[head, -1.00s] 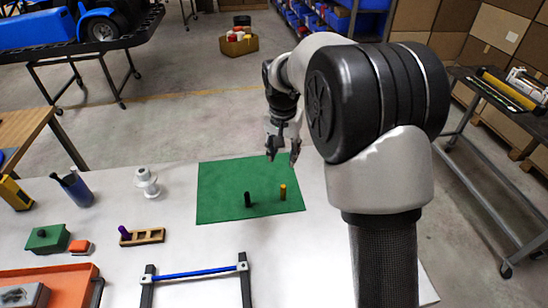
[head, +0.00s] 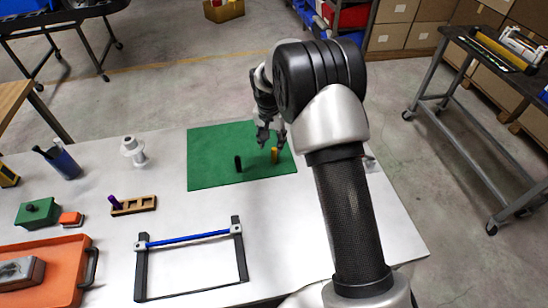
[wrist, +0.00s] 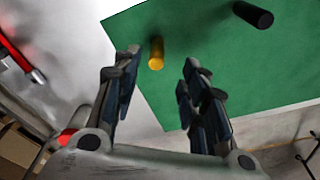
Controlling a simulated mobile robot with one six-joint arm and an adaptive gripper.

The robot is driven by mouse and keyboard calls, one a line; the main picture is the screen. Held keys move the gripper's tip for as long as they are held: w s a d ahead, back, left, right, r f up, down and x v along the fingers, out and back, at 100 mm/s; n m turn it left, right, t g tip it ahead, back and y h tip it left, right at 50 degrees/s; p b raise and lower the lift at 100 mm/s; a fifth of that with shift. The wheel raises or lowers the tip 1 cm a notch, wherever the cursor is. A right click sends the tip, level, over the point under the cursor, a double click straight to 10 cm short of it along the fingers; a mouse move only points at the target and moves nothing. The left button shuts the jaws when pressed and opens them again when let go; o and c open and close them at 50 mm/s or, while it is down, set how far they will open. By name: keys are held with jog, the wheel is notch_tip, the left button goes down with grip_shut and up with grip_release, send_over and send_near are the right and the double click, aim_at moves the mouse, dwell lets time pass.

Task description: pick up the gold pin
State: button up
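The gold pin (head: 275,155) stands upright on the green mat (head: 215,160), near its right edge. In the wrist view the gold pin (wrist: 156,52) shows ahead of the fingertips, between their lines and nearer the left finger. My gripper (head: 270,138) is above the mat's right part, close to the gold pin; it also shows in the wrist view (wrist: 160,75). It is open and empty, its two fingers spread apart. A black pin (head: 238,163) stands on the mat to the left of the gold pin, and it shows in the wrist view (wrist: 253,15).
A wooden holder (head: 134,205) with a purple pin (head: 114,202) lies left of the mat. A frame with a blue bar (head: 188,239) stands in front. A white spool-shaped part (head: 133,151) and a blue cup (head: 63,162) stand further left.

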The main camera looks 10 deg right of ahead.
aim_at(274, 149)
jog(key=f, duration=0.1)
jog(key=f+b, duration=0.1)
jog(key=f, duration=0.1)
jog(key=f+b, duration=0.1)
jog(key=f, duration=0.1)
jog(key=shift+d+f, duration=0.2)
jog(key=shift+d, duration=0.15)
jog(key=shift+r, duration=0.1)
jog(key=shift+c, duration=0.5)
grip_shut()
